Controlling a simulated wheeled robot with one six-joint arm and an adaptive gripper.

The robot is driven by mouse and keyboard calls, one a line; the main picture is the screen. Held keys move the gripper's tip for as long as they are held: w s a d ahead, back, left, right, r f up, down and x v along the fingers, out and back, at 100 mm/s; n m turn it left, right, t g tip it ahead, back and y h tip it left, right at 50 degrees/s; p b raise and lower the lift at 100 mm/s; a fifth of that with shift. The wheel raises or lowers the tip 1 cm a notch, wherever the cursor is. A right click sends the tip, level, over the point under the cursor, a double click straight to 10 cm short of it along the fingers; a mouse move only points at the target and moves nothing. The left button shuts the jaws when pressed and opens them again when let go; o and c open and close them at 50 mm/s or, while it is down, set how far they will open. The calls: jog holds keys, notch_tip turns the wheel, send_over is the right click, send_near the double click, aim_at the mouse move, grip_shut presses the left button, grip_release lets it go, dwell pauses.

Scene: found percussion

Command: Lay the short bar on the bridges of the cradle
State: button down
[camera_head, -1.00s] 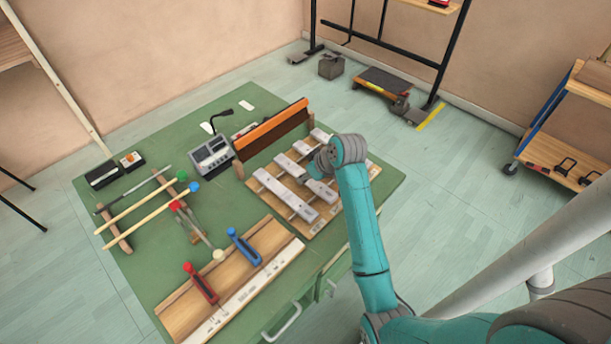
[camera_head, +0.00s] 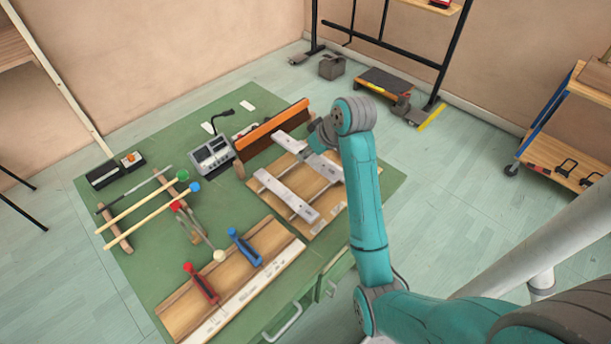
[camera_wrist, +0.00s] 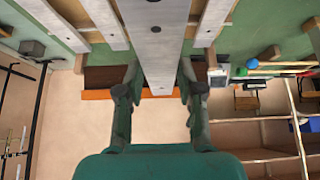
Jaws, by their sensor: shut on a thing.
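My gripper (camera_head: 314,150) is shut on a pale grey metal bar (camera_head: 290,143) and holds it above the wooden cradle (camera_head: 318,212). In the wrist view the held bar (camera_wrist: 155,40) runs lengthwise between the two fingers of my gripper (camera_wrist: 160,92), its near end between them. In the head view the gripper and wrist hide the bar's middle. Another grey bar (camera_head: 284,194) lies across the cradle's rails on the left. In the wrist view bars lie on both sides below the held one, such as the left bar (camera_wrist: 103,18) and right bar (camera_wrist: 213,20).
An orange-topped board (camera_head: 272,128) stands behind the cradle. A grey device (camera_head: 211,155) is left of it. Mallets (camera_head: 150,215) rest on a rack at left. A wooden tray (camera_head: 185,305) with red and blue-handled tools lies in front. Green table space is clear at right.

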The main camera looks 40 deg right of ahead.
aim_at(326, 167)
jog(key=shift+f, duration=4.8)
jog(key=shift+f, duration=0.2)
jog(key=c, duration=0.7)
grip_release()
jog(key=v, duration=1)
jog(key=shift+s+d+r, duration=0.15)
jog(key=shift+s, duration=0.35)
